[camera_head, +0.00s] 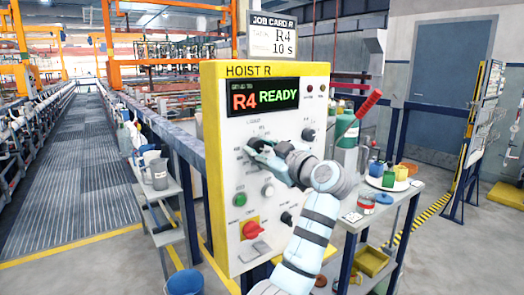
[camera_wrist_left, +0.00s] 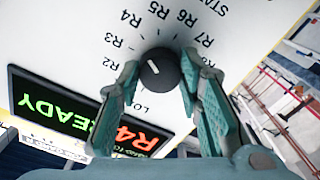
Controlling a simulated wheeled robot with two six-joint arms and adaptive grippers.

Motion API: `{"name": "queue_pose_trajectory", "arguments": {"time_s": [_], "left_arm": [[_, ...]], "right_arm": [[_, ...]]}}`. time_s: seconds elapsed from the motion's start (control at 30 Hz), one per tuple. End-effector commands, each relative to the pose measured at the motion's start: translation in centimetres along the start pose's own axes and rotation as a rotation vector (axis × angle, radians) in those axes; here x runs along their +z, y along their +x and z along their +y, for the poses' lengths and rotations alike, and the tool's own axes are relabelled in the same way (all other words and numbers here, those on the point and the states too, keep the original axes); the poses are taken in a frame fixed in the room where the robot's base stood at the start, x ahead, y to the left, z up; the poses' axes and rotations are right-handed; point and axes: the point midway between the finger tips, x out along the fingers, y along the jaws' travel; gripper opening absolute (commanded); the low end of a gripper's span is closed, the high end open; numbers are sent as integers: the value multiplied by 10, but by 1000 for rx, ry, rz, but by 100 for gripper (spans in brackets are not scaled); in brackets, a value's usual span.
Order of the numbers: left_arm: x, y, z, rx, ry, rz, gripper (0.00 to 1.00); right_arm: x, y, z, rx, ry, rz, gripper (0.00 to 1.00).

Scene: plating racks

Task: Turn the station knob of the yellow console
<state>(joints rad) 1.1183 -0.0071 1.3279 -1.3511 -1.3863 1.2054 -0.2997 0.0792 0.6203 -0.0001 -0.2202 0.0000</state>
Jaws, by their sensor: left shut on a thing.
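The yellow console (camera_head: 211,170) marked HOIST R has a white face. Its display (camera_head: 263,97) reads R4 READY; it also shows upside down in the left wrist view (camera_wrist_left: 70,118). My left gripper (camera_wrist_left: 158,84) is shut on this knob, one finger on each side. In the head view the gripper (camera_head: 260,147) hides most of the knob. My right gripper is not in view.
A job card (camera_head: 286,38) above the console reads R4 and 10 s. A red-handled lever (camera_head: 369,103) stands at right, near a side table (camera_head: 395,203).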

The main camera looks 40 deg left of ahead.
Motion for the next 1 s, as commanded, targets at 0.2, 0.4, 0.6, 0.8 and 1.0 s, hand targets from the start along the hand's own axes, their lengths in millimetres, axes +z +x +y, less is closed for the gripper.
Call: {"name": "queue_pose_trajectory", "arguments": {"time_s": [0.2,0.4,0.6,0.8,1.0], "left_arm": [[2,0,-1,-2,2,-3,54],[1,0,0,-1,2,-2,54],[2,-24,1,3,1,-5,54],[2,-80,0,2,1,-7,54],[2,-116,0,-1,2,-4,54]], "right_arm": [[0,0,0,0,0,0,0],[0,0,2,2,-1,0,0],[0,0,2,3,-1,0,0],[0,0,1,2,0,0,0],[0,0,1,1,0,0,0]]}}
